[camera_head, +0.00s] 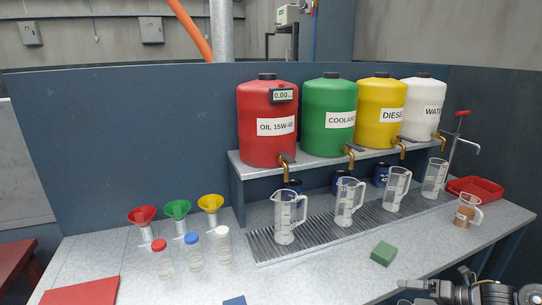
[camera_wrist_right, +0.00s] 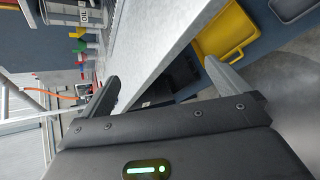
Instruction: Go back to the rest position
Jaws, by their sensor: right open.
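My right gripper (camera_head: 412,292) is at the bottom right of the head view, in front of the bench's front edge. In the right wrist view my right gripper (camera_wrist_right: 166,85) has its two fingers wide apart with nothing between them. Behind them the pale bench edge (camera_wrist_right: 165,50) runs diagonally. The left gripper is in neither view.
Clear jugs (camera_head: 284,232) stand on the grooved drip tray (camera_head: 325,231) under the coloured drums (camera_head: 267,130). Funnels and capped bottles (camera_head: 193,251) stand at left. A yellow bin (camera_wrist_right: 222,32) shows beyond the bench edge.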

